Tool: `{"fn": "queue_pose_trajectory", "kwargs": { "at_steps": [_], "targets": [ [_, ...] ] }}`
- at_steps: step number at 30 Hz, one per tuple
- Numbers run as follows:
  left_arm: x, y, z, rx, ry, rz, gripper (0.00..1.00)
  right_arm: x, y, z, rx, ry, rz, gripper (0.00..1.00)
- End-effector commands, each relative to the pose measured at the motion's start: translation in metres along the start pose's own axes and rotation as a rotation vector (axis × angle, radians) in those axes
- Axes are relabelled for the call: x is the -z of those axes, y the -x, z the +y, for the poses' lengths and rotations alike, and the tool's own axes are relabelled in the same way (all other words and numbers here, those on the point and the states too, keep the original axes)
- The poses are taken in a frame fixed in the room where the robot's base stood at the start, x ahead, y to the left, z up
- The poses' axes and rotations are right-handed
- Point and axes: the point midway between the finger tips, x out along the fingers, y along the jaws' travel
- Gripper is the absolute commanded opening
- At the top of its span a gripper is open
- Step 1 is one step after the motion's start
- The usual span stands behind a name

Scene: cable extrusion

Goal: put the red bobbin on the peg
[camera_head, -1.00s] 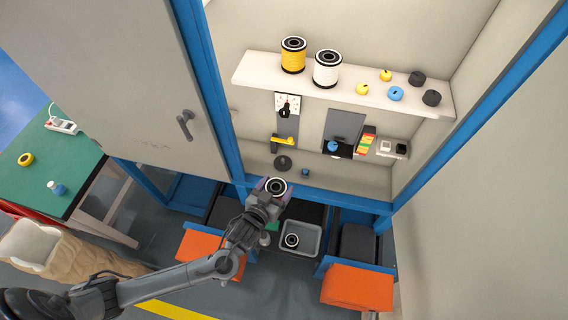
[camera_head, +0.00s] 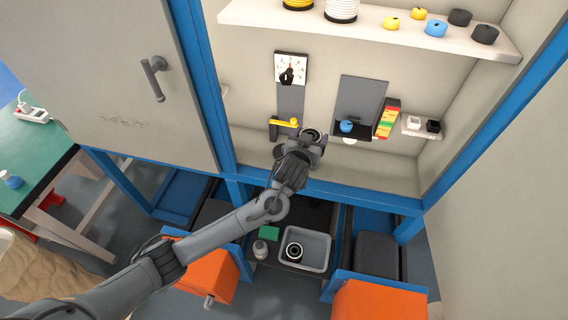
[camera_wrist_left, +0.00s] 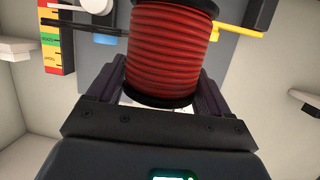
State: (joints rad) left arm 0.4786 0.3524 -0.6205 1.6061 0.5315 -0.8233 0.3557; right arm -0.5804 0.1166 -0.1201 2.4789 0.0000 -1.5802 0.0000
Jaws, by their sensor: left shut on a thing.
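The red bobbin (camera_wrist_left: 170,50), wound with red cable between black flanges, is held between the two fingers of my left gripper (camera_wrist_left: 155,88) in the left wrist view. In the head view only the bobbin's black-and-white end (camera_head: 313,134) shows, and my left gripper (camera_head: 308,145) hides the rest. It is in front of the cabinet's lower back wall, right of a yellow lever (camera_head: 286,122). I cannot make out the peg now; my gripper and arm cover part of that area. My right gripper is out of view.
An upper shelf (camera_head: 385,26) holds yellow and white spools and several small rolls. A dial panel (camera_head: 291,70), a grey panel (camera_head: 364,93) and a coloured gauge strip (camera_head: 387,118) are on the back wall. A grey bin (camera_head: 316,250) with another bobbin stands below.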

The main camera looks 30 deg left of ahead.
Motion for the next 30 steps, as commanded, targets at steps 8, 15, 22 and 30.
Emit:
{"fn": "queue_pose_trajectory", "kwargs": {
  "at_steps": [8, 15, 22, 30],
  "targets": [
    [0.014, -0.016, 0.008, 0.001, 0.0, 0.003, 0.45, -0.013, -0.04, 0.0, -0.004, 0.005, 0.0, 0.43],
    [0.01, -0.026, -0.008, 0.005, -0.003, 0.0, 0.45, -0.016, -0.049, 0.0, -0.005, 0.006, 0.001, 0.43],
    [-0.012, -0.047, -0.052, 0.006, -0.005, 0.0, 0.45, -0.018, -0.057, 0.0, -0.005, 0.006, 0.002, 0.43],
    [-0.032, -0.066, -0.093, 0.004, -0.003, 0.0, 0.45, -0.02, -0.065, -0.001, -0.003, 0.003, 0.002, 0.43]
  ]
}}
